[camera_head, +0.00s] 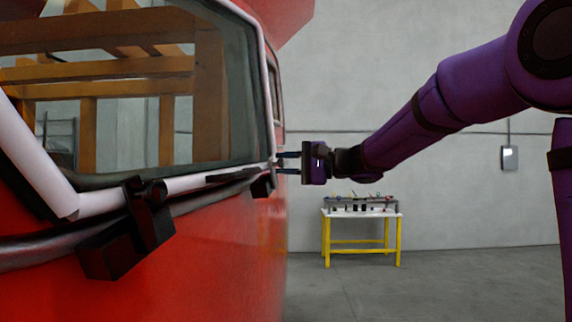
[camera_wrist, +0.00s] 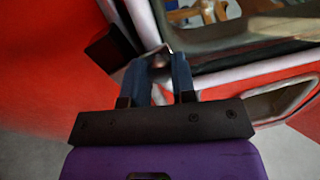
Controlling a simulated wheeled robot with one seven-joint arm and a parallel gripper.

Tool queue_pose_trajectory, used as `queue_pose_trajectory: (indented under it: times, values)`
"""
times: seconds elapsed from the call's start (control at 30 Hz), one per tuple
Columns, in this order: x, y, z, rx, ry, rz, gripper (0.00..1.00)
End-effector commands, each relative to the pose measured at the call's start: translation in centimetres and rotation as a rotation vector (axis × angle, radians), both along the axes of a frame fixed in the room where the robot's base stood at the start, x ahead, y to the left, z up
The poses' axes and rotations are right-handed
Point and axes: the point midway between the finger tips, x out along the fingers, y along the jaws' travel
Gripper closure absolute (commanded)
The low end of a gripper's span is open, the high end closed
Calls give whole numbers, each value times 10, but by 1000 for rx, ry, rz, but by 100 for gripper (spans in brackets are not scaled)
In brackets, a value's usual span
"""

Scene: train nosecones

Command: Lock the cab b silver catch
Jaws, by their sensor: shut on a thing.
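The red train cab (camera_head: 225,240) fills the left of the head view, with a large window framed by a pale rail. My gripper (camera_head: 280,163) reaches from the right to the cab's far window corner, with its two fingers pointing left at the rail. In the wrist view my gripper (camera_wrist: 157,62) has its blue fingers close around a small silver catch (camera_wrist: 157,54) at the rail, and is shut on it. The fingers hide part of the catch. In the head view the catch is too small to make out, and its lock state cannot be told.
A black block (camera_head: 263,186) sits just below my fingers on the cab; it also shows in the wrist view (camera_wrist: 110,48). A larger black bracket (camera_head: 125,230) is on the near side. A yellow-legged workbench (camera_head: 361,213) stands by the wall.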

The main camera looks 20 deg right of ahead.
Motion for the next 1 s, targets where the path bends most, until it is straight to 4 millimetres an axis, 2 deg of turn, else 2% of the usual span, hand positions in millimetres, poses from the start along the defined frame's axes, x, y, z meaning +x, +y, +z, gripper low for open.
queue_pose_trajectory:
  times: [0.37,0.4,0.5,0.83,1.0]
  values:
    - [-1,1,-1,-4,-1,3,99]
    - [-1,1,-1,-4,-1,3,71]
    - [0,1,-1,-4,-1,2,50]
    - [-1,-3,-1,-3,-2,0,50]
    - [-10,-21,-1,-2,-2,-3,50]
